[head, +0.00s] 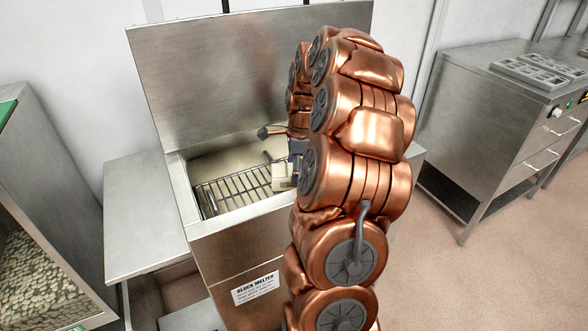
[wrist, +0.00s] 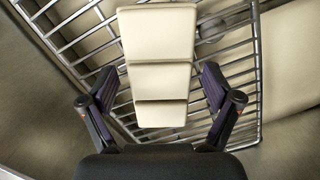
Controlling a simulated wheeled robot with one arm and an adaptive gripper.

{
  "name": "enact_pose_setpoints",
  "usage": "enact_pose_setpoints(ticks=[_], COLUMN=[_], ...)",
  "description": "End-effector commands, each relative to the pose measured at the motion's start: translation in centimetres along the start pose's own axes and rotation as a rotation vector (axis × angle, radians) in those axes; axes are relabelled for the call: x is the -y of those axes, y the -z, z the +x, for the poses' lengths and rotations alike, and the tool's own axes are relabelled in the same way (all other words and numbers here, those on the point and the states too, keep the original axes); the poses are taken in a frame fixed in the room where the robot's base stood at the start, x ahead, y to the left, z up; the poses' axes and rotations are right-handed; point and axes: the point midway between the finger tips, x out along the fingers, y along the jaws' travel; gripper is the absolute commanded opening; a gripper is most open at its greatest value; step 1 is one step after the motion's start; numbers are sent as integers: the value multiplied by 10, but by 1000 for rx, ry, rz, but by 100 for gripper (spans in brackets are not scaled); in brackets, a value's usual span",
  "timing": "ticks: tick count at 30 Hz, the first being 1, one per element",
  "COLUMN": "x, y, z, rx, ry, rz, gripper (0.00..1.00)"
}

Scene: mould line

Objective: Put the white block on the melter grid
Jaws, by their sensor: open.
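The white block (wrist: 158,77) is cream coloured and stepped, with several flat faces. In the wrist view it lies on the metal bars of the melter grid (wrist: 98,28). My gripper (wrist: 160,90) is open, its two dark fingers apart on either side of the block's near part, with gaps showing on both sides. In the head view the melter grid (head: 232,190) sits inside the open steel melter. A pale part of the block (head: 282,178) shows on the grid's right side, and my copper arm hides the rest. Most of my gripper is hidden there.
The melter's large steel lid (head: 220,75) stands raised behind the well. A steel side shelf (head: 140,215) at its left is bare. A steel cabinet (head: 500,130) with trays on top stands at right. A glass-fronted bin (head: 40,265) is at far left.

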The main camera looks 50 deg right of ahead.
Motion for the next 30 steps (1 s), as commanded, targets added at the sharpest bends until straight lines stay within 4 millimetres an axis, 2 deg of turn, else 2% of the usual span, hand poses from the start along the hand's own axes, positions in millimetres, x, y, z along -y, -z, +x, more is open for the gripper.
enact_pose_setpoints(ticks=[6,11,24,30], x=[0,1,2,2], y=[0,0,0,0], z=[-1,-12,-89,-112], rx=[0,0,0,0], ry=[0,4,5,3], rz=[0,0,0,0], gripper=[89,89,89,89])
